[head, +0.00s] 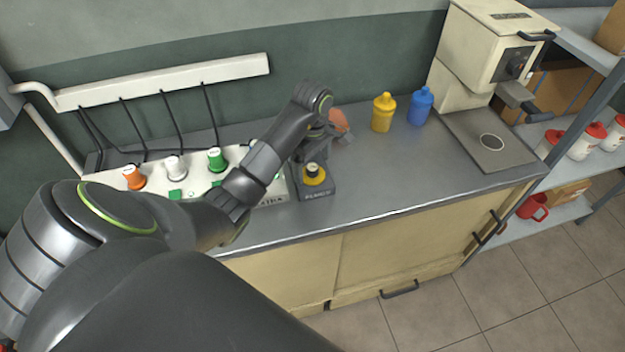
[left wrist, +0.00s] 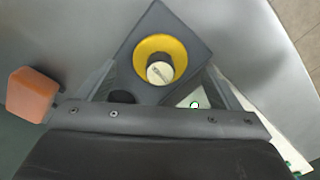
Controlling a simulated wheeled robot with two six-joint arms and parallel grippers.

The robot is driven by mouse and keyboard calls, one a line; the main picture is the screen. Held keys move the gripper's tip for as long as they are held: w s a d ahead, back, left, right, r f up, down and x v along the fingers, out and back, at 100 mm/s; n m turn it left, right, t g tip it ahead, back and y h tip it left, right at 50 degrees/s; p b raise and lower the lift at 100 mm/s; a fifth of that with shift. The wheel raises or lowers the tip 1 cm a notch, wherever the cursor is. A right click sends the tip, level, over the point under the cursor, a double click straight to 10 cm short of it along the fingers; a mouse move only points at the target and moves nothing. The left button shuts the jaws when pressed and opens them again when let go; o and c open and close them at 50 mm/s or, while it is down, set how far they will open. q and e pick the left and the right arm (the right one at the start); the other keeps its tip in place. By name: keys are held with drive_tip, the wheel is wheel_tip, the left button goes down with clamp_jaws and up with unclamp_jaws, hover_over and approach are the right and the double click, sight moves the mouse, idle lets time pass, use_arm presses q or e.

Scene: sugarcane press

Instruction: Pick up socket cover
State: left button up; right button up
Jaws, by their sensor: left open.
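A small dark grey socket box (head: 318,191) stands on the counter, right of the white panel. It carries a round yellow part (head: 314,180). In the left wrist view the yellow ring (left wrist: 143,50) surrounds a pale round knob on the dark box (left wrist: 190,40). An orange piece (head: 339,119) lies behind my arm on the counter and shows as an orange block (left wrist: 32,95) in the left wrist view. I cannot tell which is the socket cover. My left gripper (left wrist: 161,70) is open, its fingers spread on either side of the box. My right gripper is not in view.
The white panel (head: 270,193) with orange, white and green plugs lies left, partly hidden by my arm. A yellow bottle (head: 383,113) and blue bottle (head: 420,106) stand at the back. A cream machine (head: 485,50) stands right. The counter's middle right is clear.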

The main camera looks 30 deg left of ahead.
use_arm(q)
wheel_tip(320, 180, down, 2)
drive_tip(key=shift+f+p, duration=0.1)
drive_tip(key=shift+p, duration=0.3)
drive_tip(key=c, duration=1.1)
drive_tip(key=shift+o, duration=0.2)
